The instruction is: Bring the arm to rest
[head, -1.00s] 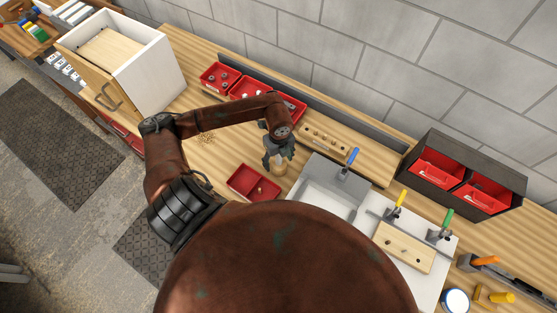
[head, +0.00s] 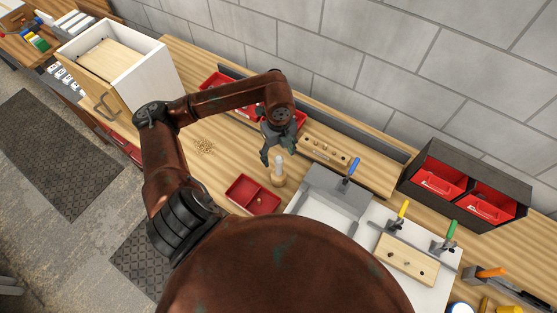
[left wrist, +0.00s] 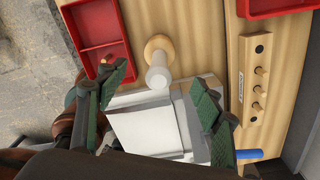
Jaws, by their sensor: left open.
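My left arm reaches over the wooden workbench, and its left gripper (head: 275,156) is open and empty. In the left wrist view the two green-padded fingers of the gripper (left wrist: 162,82) stand wide apart. A small upright piece (head: 278,179) with a pale round handle and a wooden base stands on the bench just below the gripper. In the left wrist view this piece (left wrist: 157,58) lies beyond the fingertips, and no finger appears to touch it. My right gripper is not in view.
A red divided tray (head: 252,196) is close by. A wooden block with pegs (head: 326,151) and a grey fixture with a blue-handled clamp (head: 353,167) are to the right. A clamped board (head: 407,259), a dark rack with red bins (head: 426,196) and a white drawer cabinet (head: 150,75) stand farther off.

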